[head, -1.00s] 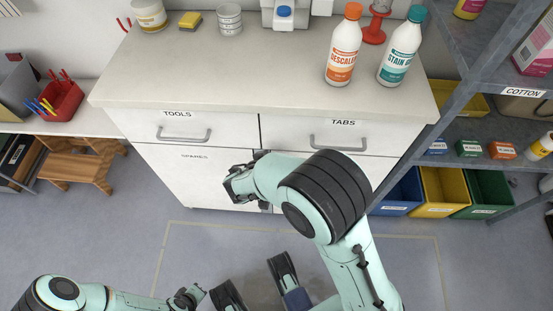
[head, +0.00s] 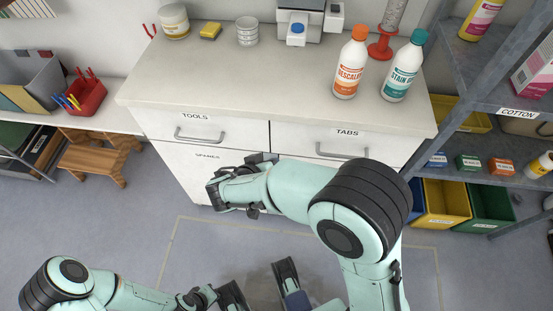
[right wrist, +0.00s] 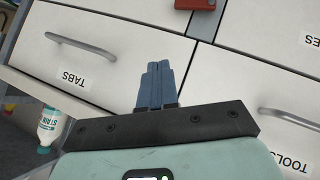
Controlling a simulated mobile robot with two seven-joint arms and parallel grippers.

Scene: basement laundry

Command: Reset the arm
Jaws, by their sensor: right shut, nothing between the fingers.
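My right arm reaches up from the lower right, its forearm lying across the front of the white cabinet (head: 180,170). My right gripper (head: 213,192) is below the TOOLS drawer (head: 225,133). In the right wrist view its blue-grey fingers (right wrist: 157,84) are together with nothing between them, in front of the cabinet face and apart from both drawer handles. My left gripper (head: 203,298) is low in the head view, over the floor; its fingers are too unclear to tell their opening.
The TABS drawer (head: 310,137) and TOOLS drawer are closed. On the counter (head: 260,80) stand a descaler bottle (head: 350,68) and a stain bottle (head: 403,70). A shelf rack (head: 465,75) is at the right. A red piece (right wrist: 195,4) shows on the cabinet front.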

